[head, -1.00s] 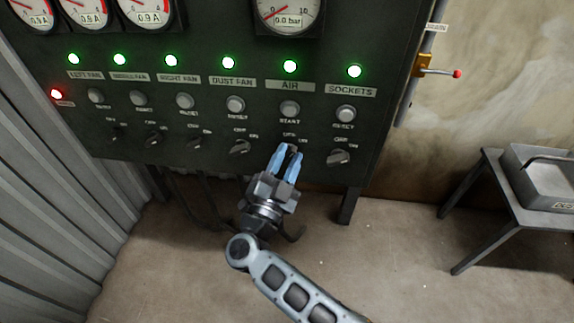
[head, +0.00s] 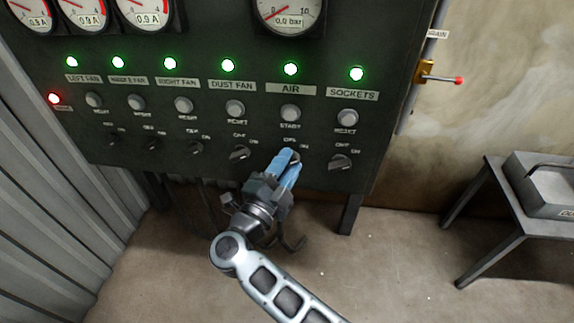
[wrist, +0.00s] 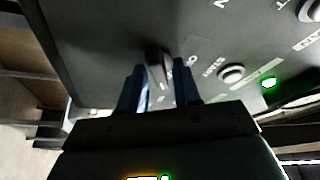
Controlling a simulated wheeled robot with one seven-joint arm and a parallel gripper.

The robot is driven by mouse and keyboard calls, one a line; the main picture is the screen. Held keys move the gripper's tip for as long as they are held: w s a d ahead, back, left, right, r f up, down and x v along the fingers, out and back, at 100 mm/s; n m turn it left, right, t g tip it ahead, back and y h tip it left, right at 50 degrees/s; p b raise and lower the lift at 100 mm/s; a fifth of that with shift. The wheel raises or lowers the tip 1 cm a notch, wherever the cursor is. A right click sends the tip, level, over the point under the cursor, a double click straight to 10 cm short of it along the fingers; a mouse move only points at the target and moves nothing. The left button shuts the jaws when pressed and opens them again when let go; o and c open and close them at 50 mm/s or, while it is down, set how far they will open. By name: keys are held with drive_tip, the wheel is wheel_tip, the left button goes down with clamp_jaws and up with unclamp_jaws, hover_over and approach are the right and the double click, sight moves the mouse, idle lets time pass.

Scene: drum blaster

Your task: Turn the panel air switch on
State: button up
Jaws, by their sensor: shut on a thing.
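The air switch is a dark rotary knob (wrist: 158,68) in the AIR column of the dark control panel (head: 200,80). In the head view my gripper (head: 288,157) covers most of it, below the AIR label and the START button (head: 290,113). In the wrist view the knob stands between the two blue fingers, and my gripper is shut on it. The green AIR lamp (head: 291,68) is lit. The knob's exact angle is hard to read behind the fingers.
Similar knobs flank it: the dust fan knob (head: 240,153) and the sockets knob (head: 340,162). The pressure gauge (head: 288,12) reads 0.0 bar. A yellow valve with a red-tipped lever (head: 440,78) is to the right, and a low table (head: 500,235) stands at the lower right.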

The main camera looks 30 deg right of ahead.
drive_tip(key=o, duration=0.7)
drive_tip(key=b+v, duration=0.1)
drive_tip(key=v, duration=0.6)
drive_tip(key=shift+s+a+f, duration=0.1)
drive_tip(key=shift+s+a, duration=0.15)
